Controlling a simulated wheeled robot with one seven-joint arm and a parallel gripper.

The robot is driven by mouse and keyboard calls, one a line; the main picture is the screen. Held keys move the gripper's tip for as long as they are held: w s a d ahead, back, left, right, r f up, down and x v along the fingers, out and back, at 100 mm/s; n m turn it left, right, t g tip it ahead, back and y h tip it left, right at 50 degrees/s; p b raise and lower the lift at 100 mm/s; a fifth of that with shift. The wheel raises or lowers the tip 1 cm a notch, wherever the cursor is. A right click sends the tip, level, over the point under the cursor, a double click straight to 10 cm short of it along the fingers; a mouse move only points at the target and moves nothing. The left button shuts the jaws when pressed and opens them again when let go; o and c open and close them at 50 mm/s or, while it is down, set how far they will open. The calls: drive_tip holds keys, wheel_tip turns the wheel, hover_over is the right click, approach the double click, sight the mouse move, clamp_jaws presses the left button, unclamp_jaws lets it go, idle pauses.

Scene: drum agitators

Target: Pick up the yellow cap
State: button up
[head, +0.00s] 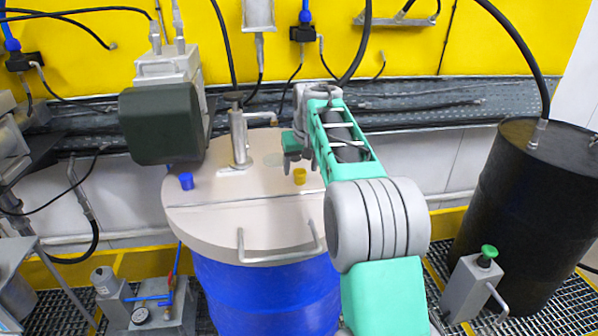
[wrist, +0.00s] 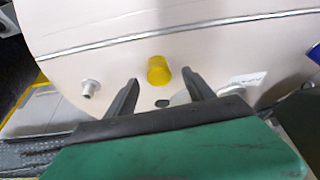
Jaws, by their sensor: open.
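The yellow cap (head: 300,176) stands on the pale round drum lid (head: 270,222), right of the lid's middle in the head view. In the wrist view the yellow cap (wrist: 158,70) is just beyond the fingertips, roughly midway between them. My gripper (head: 290,160) is over the back part of the lid, just left of and behind the cap in the head view. In the wrist view its two dark fingers (wrist: 160,84) are spread apart with nothing between them. I cannot tell the exact height of the fingers above the lid.
A blue cap (head: 186,181) sits at the lid's left edge. A metal pipe fitting (head: 240,140) and a dark motor housing (head: 163,124) stand left of my gripper. A metal handle (head: 280,255) rises at the lid's front. A black drum (head: 520,215) stands at right.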

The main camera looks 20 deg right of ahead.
sight(300, 171)
drive_tip(key=p+x, duration=0.1)
drive_tip(key=x, duration=0.3)
drive_tip(key=shift+r, duration=0.1)
drive_tip(key=shift+d, duration=0.1)
clamp_jaws()
idle(0.3)
drive_tip(key=shift+r, duration=0.2)
drive_tip(key=shift+r, duration=0.3)
wheel_tip(300, 171, up, 2)
drive_tip(key=shift+r+b, duration=0.25)
drive_tip(key=shift+b, duration=0.25)
drive_tip(key=s+a+r+b, duration=0.3)
drive_tip(key=s+a+r, duration=0.5)
drive_tip(key=a, duration=0.3)
drive_tip(key=shift+a+r, duration=0.35)
drive_tip(key=shift+r, duration=0.5)
drive_tip(key=shift+a, duration=0.1)
